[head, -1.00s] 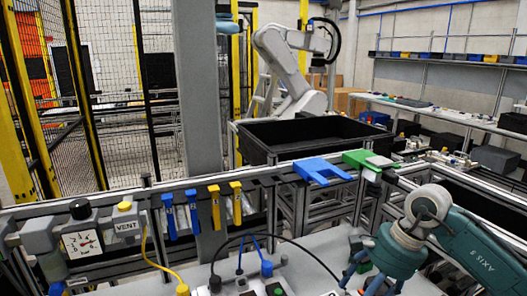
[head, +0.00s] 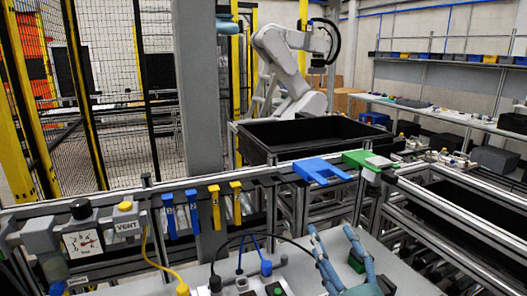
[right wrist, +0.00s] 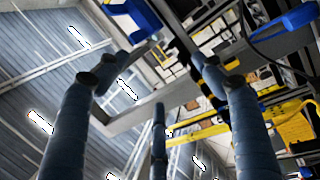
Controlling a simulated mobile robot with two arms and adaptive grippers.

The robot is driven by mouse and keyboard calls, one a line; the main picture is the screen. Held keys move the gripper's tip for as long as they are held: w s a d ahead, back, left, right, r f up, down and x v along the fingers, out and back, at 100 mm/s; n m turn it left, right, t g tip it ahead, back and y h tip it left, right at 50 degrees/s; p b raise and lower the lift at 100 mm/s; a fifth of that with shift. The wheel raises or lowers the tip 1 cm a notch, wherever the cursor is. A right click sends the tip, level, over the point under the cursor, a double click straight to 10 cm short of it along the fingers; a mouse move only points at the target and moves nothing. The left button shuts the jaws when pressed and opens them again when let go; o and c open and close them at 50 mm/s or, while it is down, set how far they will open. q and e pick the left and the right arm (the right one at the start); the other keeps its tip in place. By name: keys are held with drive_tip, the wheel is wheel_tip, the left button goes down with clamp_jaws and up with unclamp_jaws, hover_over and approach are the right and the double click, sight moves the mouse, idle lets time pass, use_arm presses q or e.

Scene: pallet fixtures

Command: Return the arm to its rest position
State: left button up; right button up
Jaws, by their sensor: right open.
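My right gripper (head: 330,236) is at the bottom of the head view, right of centre, low over the grey work table (head: 412,284). Its blue-grey fingers point upward and are spread apart, with nothing between them. In the right wrist view the fingers (right wrist: 160,88) are also apart and empty, with the ceiling behind them. The rest of the right arm is below the head view's lower edge. My left gripper is not in view.
A blue fork-shaped fixture (head: 322,171) and a green fixture (head: 366,161) sit on the rail behind the gripper. A gauge (head: 82,243) and a vent valve (head: 126,224) stand at left. A black bin (head: 310,134) stands beyond.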

drive_tip(key=s+d+f+m+g+h, duration=0.2)
drive_tip(key=s+d+f+m+g, duration=0.15)
drive_tip(key=f, duration=0.35)
drive_tip(key=s+d+f+m+g+h, duration=0.15)
drive_tip(key=s+f+m, duration=0.25)
drive_tip(key=f, duration=0.4)
drive_tip(key=s+d+f+m+g+h, duration=0.2)
drive_tip(key=s+d+f+m+g, duration=0.15)
drive_tip(key=f, duration=0.35)
drive_tip(key=s+a+f+m+g+y, duration=0.15)
drive_tip(key=s+f+g, duration=0.3)
drive_tip(key=s, duration=0.55)
drive_tip(key=s+a+f+m+g, duration=0.1)
drive_tip(key=s+f+m+g, duration=0.2)
drive_tip(key=s+f, duration=0.45)
drive_tip(key=s+f+g, duration=0.1)
drive_tip(key=s+f, duration=0.2)
drive_tip(key=f, duration=1.1)
drive_tip(key=s+f+g, duration=0.1)
drive_tip(key=s+f, duration=0.1)
drive_tip(key=f, duration=1.2)
drive_tip(key=s+d+f+g+b, duration=0.1)
drive_tip(key=s+d+f, duration=0.2)
drive_tip(key=s+f, duration=1.1)
drive_tip(key=shift+s+d+f, duration=0.2)
drive_tip(key=shift+s+f, duration=0.15)
drive_tip(key=shift+s, duration=0.75)
